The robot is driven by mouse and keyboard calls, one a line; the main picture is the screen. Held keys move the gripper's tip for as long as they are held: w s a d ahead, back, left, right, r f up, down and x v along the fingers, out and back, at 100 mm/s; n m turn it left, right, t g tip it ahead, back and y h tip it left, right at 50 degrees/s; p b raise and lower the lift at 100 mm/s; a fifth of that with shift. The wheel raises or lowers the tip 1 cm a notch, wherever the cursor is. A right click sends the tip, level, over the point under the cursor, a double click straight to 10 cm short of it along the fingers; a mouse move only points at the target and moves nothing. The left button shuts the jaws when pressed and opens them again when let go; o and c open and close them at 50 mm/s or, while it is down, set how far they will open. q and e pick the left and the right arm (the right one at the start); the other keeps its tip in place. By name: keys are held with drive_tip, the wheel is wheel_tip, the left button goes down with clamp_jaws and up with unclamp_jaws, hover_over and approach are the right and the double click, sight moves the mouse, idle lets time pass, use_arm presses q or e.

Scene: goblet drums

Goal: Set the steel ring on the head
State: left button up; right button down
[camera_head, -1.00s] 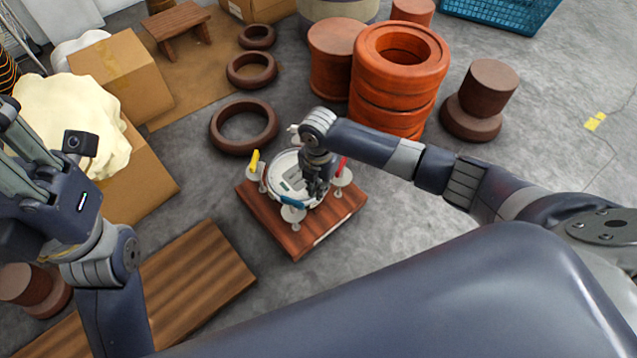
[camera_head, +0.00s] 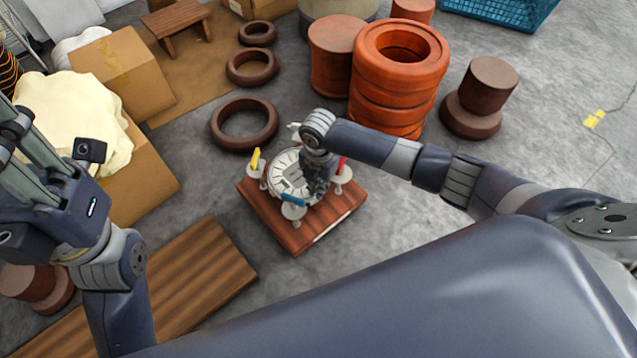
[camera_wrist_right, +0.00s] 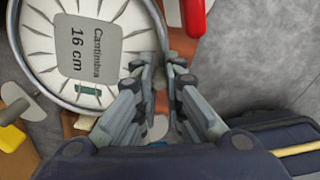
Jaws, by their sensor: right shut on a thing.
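A white round head (camera_wrist_right: 120,45) with radiating lines and a label reading "Cantimbra 16 cm" lies at the centre of a wooden board (camera_head: 330,224). The grey steel ring (camera_wrist_right: 45,94) shows around the edge of the head. I cannot tell whether it touches the head all round. My right gripper (camera_head: 319,188) is over the right side of the head, its fingers closed at the ring's edge. The fingertips also show in the right wrist view (camera_wrist_right: 161,62), and hide part of the rim. My left gripper (camera_head: 14,145) is raised at the left, fingers partly cut off.
Clamps with yellow (camera_head: 255,158), blue (camera_head: 293,200) and red (camera_head: 342,163) handles stand around the head. Brown rings (camera_head: 217,125) lie behind. An orange ring stack (camera_head: 385,95) stands behind my right forearm. A plank (camera_head: 190,285) lies front left.

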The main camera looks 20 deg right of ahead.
drive_tip(key=c, duration=1.6)
unclamp_jaws()
wheel_tip(320, 180, up, 12)
drive_tip(key=shift+a, duration=0.1)
